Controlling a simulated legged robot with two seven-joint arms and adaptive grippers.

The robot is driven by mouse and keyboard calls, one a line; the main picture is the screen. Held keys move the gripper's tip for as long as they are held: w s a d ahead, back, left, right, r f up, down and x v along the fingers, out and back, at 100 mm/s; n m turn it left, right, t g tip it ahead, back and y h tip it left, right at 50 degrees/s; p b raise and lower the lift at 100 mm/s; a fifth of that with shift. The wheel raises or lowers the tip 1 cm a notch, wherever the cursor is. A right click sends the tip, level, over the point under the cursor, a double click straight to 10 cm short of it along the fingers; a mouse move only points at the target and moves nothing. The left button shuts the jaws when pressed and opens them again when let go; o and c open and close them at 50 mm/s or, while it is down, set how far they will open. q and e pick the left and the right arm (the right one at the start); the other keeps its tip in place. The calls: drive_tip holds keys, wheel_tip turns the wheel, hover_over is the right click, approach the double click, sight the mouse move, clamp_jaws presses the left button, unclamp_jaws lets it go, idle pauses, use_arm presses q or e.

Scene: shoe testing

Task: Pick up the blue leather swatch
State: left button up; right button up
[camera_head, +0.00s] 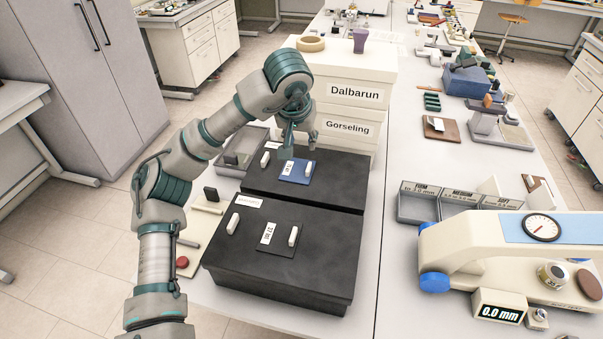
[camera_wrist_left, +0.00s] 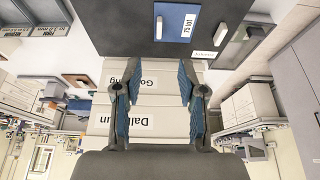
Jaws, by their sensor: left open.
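The blue leather swatch (camera_head: 298,174) is a flat square with a white printed label and a small white upright grip. It lies on top of the rear black box. In the left wrist view the swatch (camera_wrist_left: 172,22) is at the top centre, beyond the fingertips. My left gripper (camera_head: 299,148) hangs just behind the swatch, apart from it. In the left wrist view the gripper (camera_wrist_left: 160,75) has its two blue-padded fingers spread with nothing between them. My right gripper is not in view.
The rear black box (camera_head: 342,188) stands behind a front black box (camera_head: 325,272) carrying a black swatch (camera_head: 281,236). White drawers (camera_head: 385,100) marked Dalbarun and Gorseling stand close behind my gripper. A cream gauge (camera_head: 480,245) and grey trays (camera_head: 417,207) are at the right.

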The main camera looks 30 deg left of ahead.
use_arm(q)
drive_tip(key=b, duration=0.2)
hover_over(307, 171)
drive_tip(key=s, duration=0.3)
drive_tip(key=f, duration=1)
drive_tip(key=shift+w+d+f, duration=0.2)
drive_tip(key=shift+d+f, duration=0.1)
drive_tip(key=shift+b+x, duration=0.45)
drive_tip(key=shift+x, duration=2.55)
clamp_jaws()
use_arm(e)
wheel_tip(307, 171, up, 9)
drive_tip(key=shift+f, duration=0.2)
